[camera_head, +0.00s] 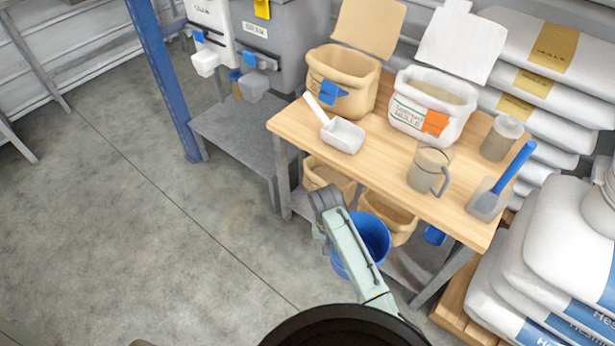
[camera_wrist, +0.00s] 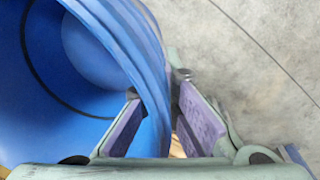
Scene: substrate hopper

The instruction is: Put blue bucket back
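The blue bucket (camera_head: 372,238) shows in the head view beside the front of the wooden table, partly hidden behind my arm. It fills the left of the wrist view (camera_wrist: 65,85), where I look into its open, empty-looking inside. My gripper (camera_wrist: 158,100) straddles the bucket's wall at the rim, one purple-padded finger inside and one outside. The fingers are close together, with the wall between their tips. A thin gap shows lower down by the outer finger. I cannot tell whether the bucket's base rests on anything.
The wooden table (camera_head: 379,174) carries open sacks, a white scoop (camera_head: 342,135), a jug (camera_head: 428,170) and a blue-handled scoop (camera_head: 503,182). Stacked bags (camera_head: 530,270) sit at right, a blue post (camera_head: 163,75) at upper left. The left floor is clear.

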